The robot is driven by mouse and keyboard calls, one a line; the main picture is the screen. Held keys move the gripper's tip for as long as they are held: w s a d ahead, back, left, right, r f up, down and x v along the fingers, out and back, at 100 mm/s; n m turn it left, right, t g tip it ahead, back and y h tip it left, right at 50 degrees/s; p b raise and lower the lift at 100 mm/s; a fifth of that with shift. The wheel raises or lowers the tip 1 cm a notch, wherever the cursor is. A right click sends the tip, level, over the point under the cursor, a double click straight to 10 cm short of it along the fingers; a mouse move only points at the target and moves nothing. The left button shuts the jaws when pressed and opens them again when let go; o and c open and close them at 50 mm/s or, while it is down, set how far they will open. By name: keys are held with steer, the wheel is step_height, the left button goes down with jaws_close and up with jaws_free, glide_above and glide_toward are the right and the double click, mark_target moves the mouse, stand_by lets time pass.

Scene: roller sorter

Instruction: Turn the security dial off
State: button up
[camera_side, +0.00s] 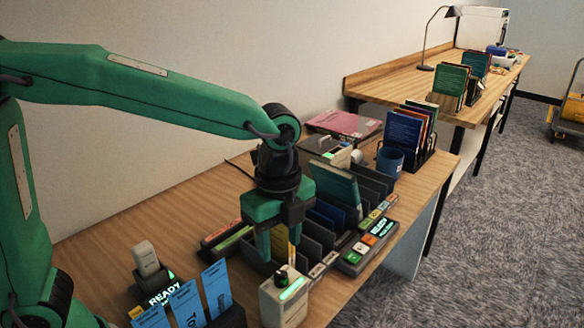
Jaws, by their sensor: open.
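A pale box (275,309) stands near the front edge of the table, with a small dark knob (281,273) on top and a lit green strip (292,289) on its sloped face. It looks like the security dial; its markings are too small to read. My gripper (279,243) points down just above and behind the knob in the picture, open. Its fingers appear apart from the knob, but the exact gap is hard to tell.
A slotted sorter with dark dividers (320,228) and a teal book (336,184) stands right behind. A lit keypad (366,245) lies to the right. A scanner in a stand (147,260) and blue cards (216,288) stand at left. A blue mug (390,161) stands farther back.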

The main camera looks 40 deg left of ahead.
mark_target(281, 275)
steer(key=shift+f, duration=0.15)
steer(key=shift+f, duration=3.75)
steer(key=c, duration=1)
